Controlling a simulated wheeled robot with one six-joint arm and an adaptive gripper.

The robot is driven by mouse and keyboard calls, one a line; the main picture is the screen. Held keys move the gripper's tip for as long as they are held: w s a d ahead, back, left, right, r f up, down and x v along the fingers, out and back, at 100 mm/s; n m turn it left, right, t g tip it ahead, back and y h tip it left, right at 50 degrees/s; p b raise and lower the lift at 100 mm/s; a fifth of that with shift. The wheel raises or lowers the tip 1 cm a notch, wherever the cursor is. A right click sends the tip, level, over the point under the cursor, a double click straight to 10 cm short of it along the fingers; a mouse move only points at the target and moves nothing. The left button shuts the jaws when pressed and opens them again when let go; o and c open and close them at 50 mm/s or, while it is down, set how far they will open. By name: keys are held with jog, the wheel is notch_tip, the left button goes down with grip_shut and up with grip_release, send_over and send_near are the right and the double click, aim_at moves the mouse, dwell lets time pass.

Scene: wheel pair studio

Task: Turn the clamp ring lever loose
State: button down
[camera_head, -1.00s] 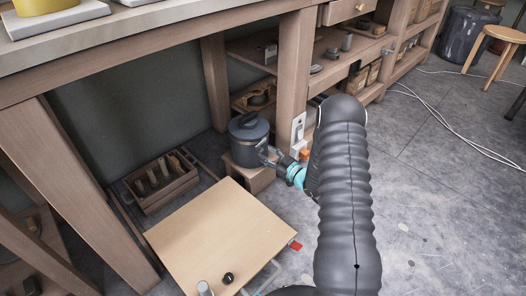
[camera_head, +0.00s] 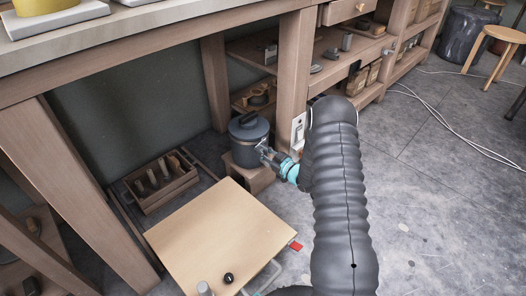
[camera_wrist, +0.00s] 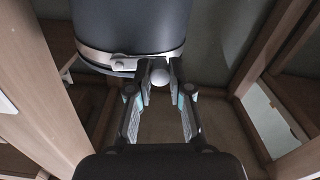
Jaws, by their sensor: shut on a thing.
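A dark grey canister (camera_head: 246,138) with a lidded top stands on a wooden block under the bench. In the wrist view its dark wall (camera_wrist: 130,28) fills the top, circled by a metal clamp ring (camera_wrist: 100,58). A lever with a pale round knob (camera_wrist: 160,76) shows at the ring's front, between my fingertips. My gripper (camera_wrist: 160,88) is shut on the lever's knob end, with one finger on each side. In the head view my gripper (camera_head: 264,153) is at the canister's right front. The lever's exact angle is hard to tell.
The wooden block (camera_head: 257,180) is close beneath the gripper. A bench leg (camera_head: 293,85) stands just behind and right. A wooden tool crate (camera_head: 163,187) is to the left, and a light wooden board (camera_head: 220,235) lies in front. The floor to the right is mostly clear.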

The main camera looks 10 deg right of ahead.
jog(key=shift+f+b, duration=0.2)
jog(key=shift+b, duration=0.15)
jog(key=shift+d+f+n+b, duration=0.1)
jog(key=shift+f+n+b, duration=0.35)
jog(key=shift+n+b, duration=0.65)
jog(key=shift+w+d+f+n+b, duration=0.45)
jog(key=shift+d+n, duration=0.1)
jog(key=shift+n, duration=1.75)
jog(key=shift+w+d+f+n+b, duration=0.4)
jog(key=shift+d+n, duration=0.2)
jog(key=shift+n, duration=1.7)
jog(key=shift+w+d+f+n+b, duration=0.35)
jog(key=shift+d+f+n+b, duration=0.15)
jog(key=shift+n, duration=1.8)
jog(key=c, duration=1)
grip_release()
jog(key=shift+c, duration=0.2)
